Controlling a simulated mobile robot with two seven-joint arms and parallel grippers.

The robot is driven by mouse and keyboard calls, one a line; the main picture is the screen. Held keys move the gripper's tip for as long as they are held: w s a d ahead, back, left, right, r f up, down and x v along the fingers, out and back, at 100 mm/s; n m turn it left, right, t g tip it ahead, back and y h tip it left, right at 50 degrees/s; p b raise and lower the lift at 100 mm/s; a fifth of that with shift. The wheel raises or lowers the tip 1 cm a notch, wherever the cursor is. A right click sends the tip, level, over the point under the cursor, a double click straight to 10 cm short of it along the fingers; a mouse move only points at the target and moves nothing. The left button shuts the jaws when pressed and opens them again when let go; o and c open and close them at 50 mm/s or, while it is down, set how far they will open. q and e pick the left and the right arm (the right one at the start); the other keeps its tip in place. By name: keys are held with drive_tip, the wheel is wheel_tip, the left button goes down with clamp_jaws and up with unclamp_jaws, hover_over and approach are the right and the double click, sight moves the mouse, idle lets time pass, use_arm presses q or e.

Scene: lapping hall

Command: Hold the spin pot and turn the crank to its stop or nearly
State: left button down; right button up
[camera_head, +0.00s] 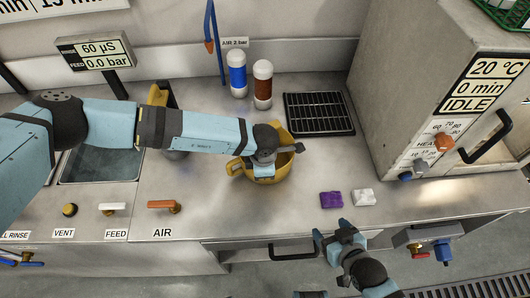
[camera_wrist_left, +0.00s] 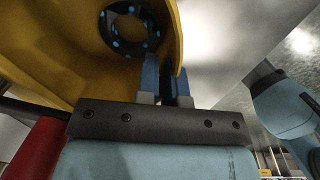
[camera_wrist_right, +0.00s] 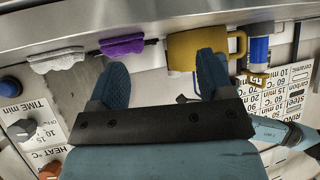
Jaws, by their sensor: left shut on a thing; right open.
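The yellow spin pot (camera_head: 283,172) stands on the steel counter, with a loop handle on its left side. It also shows in the right wrist view (camera_wrist_right: 190,50). My left gripper (camera_head: 263,170) reaches over the pot, hiding part of it. In the left wrist view its fingers (camera_wrist_left: 166,80) are shut on the pot's yellow wall. A black ring with blue dots (camera_wrist_left: 130,30) shows inside the pot. A dark bar shows at the pot's right rim; I cannot tell whether it is the crank. My right gripper (camera_head: 333,235) is open and empty at the counter's front edge.
A black rack (camera_head: 318,114) and blue and brown bottles (camera_head: 237,74) (camera_head: 262,84) stand behind. A grey oven (camera_head: 425,80) bounds the right. The orange AIR lever (camera_head: 162,204) is front left.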

drive_tip(key=shift+r, duration=0.1)
drive_tip(key=c, duration=0.4)
drive_tip(key=w, duration=0.1)
drive_tip(key=w+r, duration=0.1)
drive_tip(key=w, duration=0.1)
drive_tip(key=w+r, duration=0.1)
drive_tip(key=w, duration=0.1)
drive_tip(key=shift+w+a, duration=0.15)
drive_tip(key=shift+a, duration=0.1)
clamp_jaws()
drive_tip(key=w+a+r+n+y, duration=0.1)
drive_tip(key=w+a+r+n, duration=0.1)
drive_tip(key=w+r, duration=0.55)
drive_tip(key=w+a+r+n+y, duration=0.15)
drive_tip(key=w+r, duration=0.35)
drive_tip(key=w, duration=0.5)
drive_tip(key=w+a+r+n+g, duration=0.35)
drive_tip(key=a+n, duration=0.25)
drive_tip(key=a, duration=0.2)
drive_tip(key=w+a+r+n+g, duration=0.2)
drive_tip(key=a+r+n+g, duration=0.15)
drive_tip(key=a+n, duration=0.35)
drive_tip(key=s+d+f+n+g+h, duration=0.1)
drive_tip(key=d+f+n+g+h, duration=0.1)
drive_tip(key=f, duration=0.3)
drive_tip(key=s+d+f+n+g+h, duration=0.1)
drive_tip(key=d+f+n+g+h, duration=0.1)
drive_tip(key=f, duration=0.3)
drive_tip(key=shift+s+g, duration=0.4)
